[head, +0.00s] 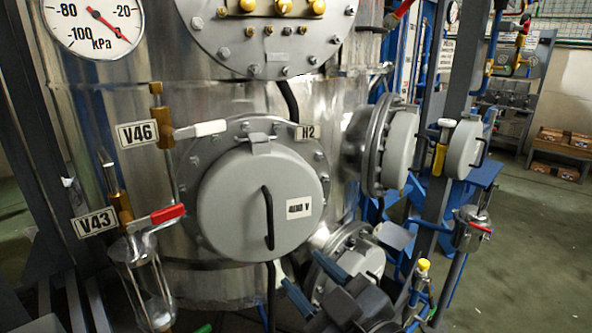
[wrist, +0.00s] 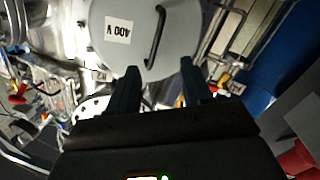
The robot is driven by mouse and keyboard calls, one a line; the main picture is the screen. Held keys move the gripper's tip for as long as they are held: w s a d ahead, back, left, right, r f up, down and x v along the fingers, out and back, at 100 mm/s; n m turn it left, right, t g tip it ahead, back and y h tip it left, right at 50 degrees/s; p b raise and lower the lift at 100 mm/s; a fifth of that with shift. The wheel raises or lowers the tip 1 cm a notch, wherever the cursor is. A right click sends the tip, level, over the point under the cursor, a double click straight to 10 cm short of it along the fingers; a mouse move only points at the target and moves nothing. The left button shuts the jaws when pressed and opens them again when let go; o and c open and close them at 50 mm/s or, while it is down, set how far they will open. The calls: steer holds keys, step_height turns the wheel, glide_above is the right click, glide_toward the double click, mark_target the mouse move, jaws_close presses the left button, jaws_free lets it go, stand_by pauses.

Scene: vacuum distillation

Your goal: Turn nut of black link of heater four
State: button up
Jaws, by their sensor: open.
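My gripper (head: 300,267) is at the lower middle of the head view, with its two blue-black fingers apart and nothing between them. In the wrist view its open fingers (wrist: 160,66) point toward a grey round cover with a 400 V label. A lower flanged unit (head: 365,258) is just behind and beside my gripper, partly hidden by it. No label marking heater four is readable. I cannot make out a black link or its nut. A round heater cover (head: 240,205) with a black handle sits under the H2 tag (head: 306,133).
More flanged covers (head: 399,150) stick out to the right. Valves V46 (head: 160,115) and V43 (head: 120,205) and a glass vessel (head: 145,280) stand at left. Blue and grey frame posts are close on the right. Floor (head: 540,230) is clear at far right.

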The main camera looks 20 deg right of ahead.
mark_target(285, 4)
steer(key=w+r+n+y, duration=0.2)
steer(key=w+r+n, duration=0.25)
steer(key=r, duration=0.25)
steer(key=w+r+n+g+y, duration=0.1)
steer(key=w+r+n, duration=0.35)
steer(key=r, duration=0.35)
steer(key=w+r+n+y, duration=0.2)
steer(key=w+r+n, duration=0.2)
steer(key=r+n, duration=0.25)
steer(key=s+d+r+n+g+h+b, duration=0.1)
steer(key=s+d+r+n+h, duration=0.1)
steer(key=r+n+h, duration=0.5)
steer(key=s+d+r+n+g+b, duration=0.15)
steer(key=r+n, duration=0.35)
steer(key=r, duration=0.6)
steer(key=shift+n, duration=0.25)
steer(key=shift+d+p+x, duration=0.15)
steer(key=shift+p+x, duration=0.15)
steer(key=shift+x, duration=0.95)
steer(key=shift+d+p+x, duration=0.2)
steer(key=shift+p+x, duration=0.1)
steer(key=shift+x, duration=0.9)
steer(key=shift+d+p+x, duration=0.15)
steer(key=shift+p+x, duration=0.15)
steer(key=shift+x, duration=0.95)
steer(key=shift+f, duration=0.1)
jaws_close()
